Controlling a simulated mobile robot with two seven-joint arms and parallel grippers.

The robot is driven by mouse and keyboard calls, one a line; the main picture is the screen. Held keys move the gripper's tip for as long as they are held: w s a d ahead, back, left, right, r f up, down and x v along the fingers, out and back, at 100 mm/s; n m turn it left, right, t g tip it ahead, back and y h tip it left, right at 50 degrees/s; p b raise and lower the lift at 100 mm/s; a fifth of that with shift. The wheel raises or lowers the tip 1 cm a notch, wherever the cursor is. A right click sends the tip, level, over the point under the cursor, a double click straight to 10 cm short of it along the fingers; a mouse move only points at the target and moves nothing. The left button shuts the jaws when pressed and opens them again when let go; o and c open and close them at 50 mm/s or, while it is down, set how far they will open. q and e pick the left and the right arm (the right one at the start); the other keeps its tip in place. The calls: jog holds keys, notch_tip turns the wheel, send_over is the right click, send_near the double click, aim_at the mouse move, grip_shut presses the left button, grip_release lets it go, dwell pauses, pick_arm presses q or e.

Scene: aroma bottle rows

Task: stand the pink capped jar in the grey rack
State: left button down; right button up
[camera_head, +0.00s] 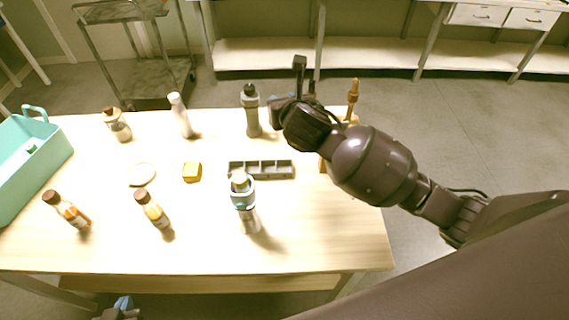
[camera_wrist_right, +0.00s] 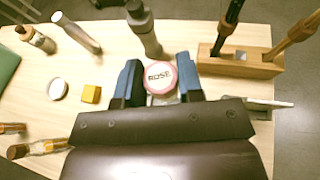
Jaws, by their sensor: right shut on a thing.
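The pink capped jar (camera_wrist_right: 160,76), its lid marked ROSE, sits between the blue fingers of my right gripper (camera_wrist_right: 159,84) in the right wrist view. The gripper is shut on it. In the head view this gripper (camera_head: 285,103) is over the back right of the table, and the jar is hidden there. The grey rack (camera_head: 262,176), a low row of compartments, lies on the table nearer the front than the gripper.
A grey bottle (camera_head: 252,112) stands behind the rack and a pale-capped bottle (camera_head: 243,205) in front. A wooden holder (camera_wrist_right: 240,66) with upright tools is to the right. A yellow block (camera_head: 192,172), white disc (camera_head: 142,174), several bottles and a teal caddy (camera_head: 50,148) are left.

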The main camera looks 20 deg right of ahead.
jog(key=shift+f+b, duration=1.9)
jog(key=shift+f, duration=8)
jog(key=shift+f, duration=0.1)
jog(key=o, duration=0.7)
jog(key=shift+o, duration=1)
